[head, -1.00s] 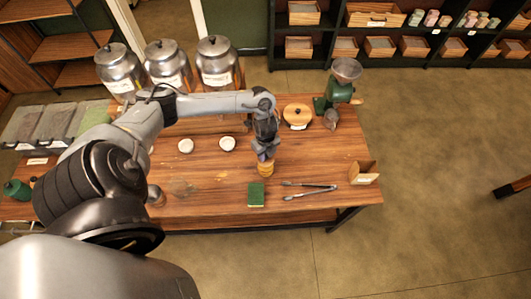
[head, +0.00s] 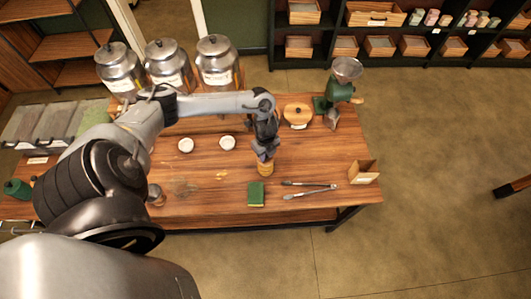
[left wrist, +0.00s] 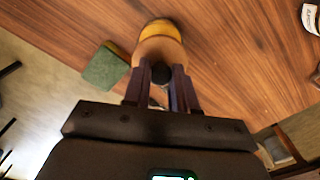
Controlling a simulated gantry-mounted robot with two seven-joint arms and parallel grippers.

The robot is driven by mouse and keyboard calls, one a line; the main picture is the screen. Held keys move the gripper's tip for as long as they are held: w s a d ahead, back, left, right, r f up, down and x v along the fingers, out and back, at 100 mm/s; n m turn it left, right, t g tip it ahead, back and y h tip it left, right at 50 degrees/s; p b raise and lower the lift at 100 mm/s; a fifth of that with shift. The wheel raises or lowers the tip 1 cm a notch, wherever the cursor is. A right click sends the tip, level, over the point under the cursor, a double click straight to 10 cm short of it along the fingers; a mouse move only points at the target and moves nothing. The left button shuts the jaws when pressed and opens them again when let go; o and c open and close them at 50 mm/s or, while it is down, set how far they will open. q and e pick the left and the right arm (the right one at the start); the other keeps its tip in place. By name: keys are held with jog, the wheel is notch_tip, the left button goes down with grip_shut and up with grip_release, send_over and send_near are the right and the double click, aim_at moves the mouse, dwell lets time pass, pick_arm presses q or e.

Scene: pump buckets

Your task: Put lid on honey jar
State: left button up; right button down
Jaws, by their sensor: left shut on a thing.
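The honey jar (head: 265,171) stands on the wooden table near its front edge, left of the tongs. Its yellow-orange side (left wrist: 158,27) shows in the left wrist view. The round tan lid (left wrist: 160,50) overlaps the jar in that view, with its black knob (left wrist: 161,74) between my fingers. My left gripper (head: 265,155) is shut on the lid's knob, directly above the jar. I cannot tell whether the lid touches the rim or is a little above it. My right gripper is not in view.
A green sponge (head: 256,194) lies close in front of the jar, with metal tongs (head: 309,189) to its right. Two small white dishes (head: 227,143) are to the left. A wooden-lidded container (head: 297,114) and green grinder (head: 338,90) stand at the back right.

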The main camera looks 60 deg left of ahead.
pick_arm(q)
jog(key=o, duration=1.3)
jog(key=shift+c, duration=0.2)
jog(key=shift+r+p, duration=2.8)
jog(key=shift+c, duration=0.4)
grip_shut()
